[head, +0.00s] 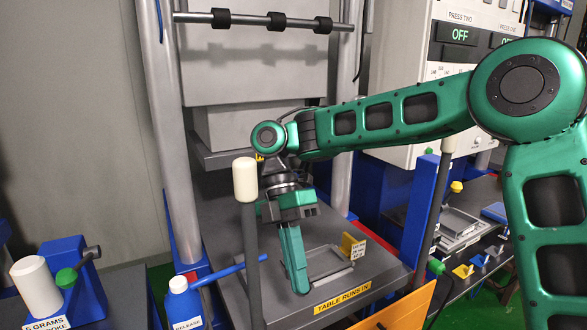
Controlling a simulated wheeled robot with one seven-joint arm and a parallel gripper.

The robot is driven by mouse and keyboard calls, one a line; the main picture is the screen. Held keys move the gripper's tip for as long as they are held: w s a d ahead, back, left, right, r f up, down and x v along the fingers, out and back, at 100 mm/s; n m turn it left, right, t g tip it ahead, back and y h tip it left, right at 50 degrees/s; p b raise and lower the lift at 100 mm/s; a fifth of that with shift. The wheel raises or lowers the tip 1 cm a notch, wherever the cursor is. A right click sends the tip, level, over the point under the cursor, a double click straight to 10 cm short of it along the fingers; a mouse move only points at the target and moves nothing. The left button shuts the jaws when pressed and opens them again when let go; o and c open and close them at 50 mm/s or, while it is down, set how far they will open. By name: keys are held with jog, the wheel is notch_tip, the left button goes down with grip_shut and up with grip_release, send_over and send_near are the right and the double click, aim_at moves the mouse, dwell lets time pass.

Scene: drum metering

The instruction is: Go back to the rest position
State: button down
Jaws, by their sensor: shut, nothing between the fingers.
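My gripper (294,262) hangs from my green arm in the middle of the head view and points down. Its fingers are together, with nothing seen between them. It is over the grey press table (230,238), in front of or above a square metal frame (330,262) there; whether it touches cannot be told. The table's front edge bears a yellow "TABLE RUNS IN" label (342,297).
A dark post with a cream knob (245,180) stands close left of my gripper. A blue release bottle (183,303) with a long spout is at front left. A white cylinder (37,286) stands farther left. Steel columns (172,130) flank the press. Trays (458,228) lie at right.

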jog(key=s+d+f+m+t+y, duration=0.1)
jog(key=d+m, duration=0.8)
jog(key=d, duration=0.2)
jog(key=s+d+f+m+t+y, duration=0.1)
jog(key=s+d+m+t+y, duration=0.1)
jog(key=d+m, duration=0.85)
jog(key=s+d+f+m+t, duration=0.1)
jog(key=s+d+f+m, duration=0.1)
jog(key=s+d+m, duration=0.4)
jog(key=s+d+f+m+t, duration=0.2)
jog(key=s+d+m, duration=0.5)
jog(key=d, duration=0.5)
jog(key=shift+d+f+m, duration=0.15)
jog(key=shift+m, duration=0.3)
